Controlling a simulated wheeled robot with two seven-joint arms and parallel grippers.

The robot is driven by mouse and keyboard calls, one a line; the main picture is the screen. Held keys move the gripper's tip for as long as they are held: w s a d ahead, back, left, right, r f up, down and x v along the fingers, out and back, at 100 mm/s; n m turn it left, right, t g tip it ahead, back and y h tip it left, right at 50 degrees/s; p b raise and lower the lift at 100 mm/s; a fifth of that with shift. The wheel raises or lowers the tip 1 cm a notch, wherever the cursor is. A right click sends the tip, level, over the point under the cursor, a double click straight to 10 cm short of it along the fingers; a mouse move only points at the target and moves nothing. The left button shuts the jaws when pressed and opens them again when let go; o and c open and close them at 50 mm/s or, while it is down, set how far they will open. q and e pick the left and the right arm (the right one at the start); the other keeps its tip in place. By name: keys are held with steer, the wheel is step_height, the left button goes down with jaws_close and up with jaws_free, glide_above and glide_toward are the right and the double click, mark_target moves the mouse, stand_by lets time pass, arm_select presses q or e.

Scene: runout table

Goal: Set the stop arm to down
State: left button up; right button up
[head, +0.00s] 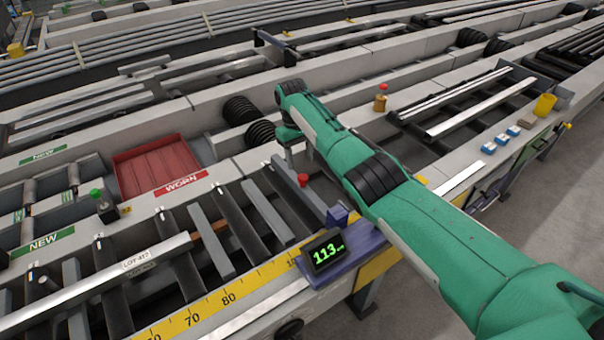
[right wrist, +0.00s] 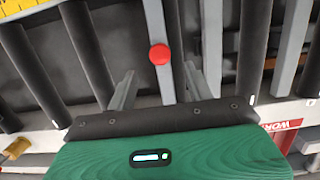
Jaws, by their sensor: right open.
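The stop arm appears to be the grey bar (head: 316,203) with a red knob (head: 303,180), beside the blue stop carriage (head: 345,250) on the runout table. Whether the bar is raised or lowered is hard to tell. My right gripper (head: 296,160) is over the far end of this bar, partly hidden by its own green wrist. In the right wrist view the two fingers (right wrist: 158,88) are apart and empty, one on each side of the grey bar (right wrist: 153,20). The red knob (right wrist: 159,54) lies just beyond the fingertips, with no visible contact. My left gripper is out of view.
A display reading 113 (head: 326,251) sits on the carriage above the yellow scale (head: 228,299). A long bar labelled LOT (head: 95,285) lies on the rollers. A red WORN tray (head: 155,170) and a green-knobbed post (head: 103,205) stand behind the rollers.

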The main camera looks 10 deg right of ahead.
steer(key=r, duration=0.3)
steer(key=w+r+b, duration=0.1)
steer(key=r, duration=0.1)
steer(key=shift+a+r, duration=0.1)
steer(key=shift+a, duration=0.05)
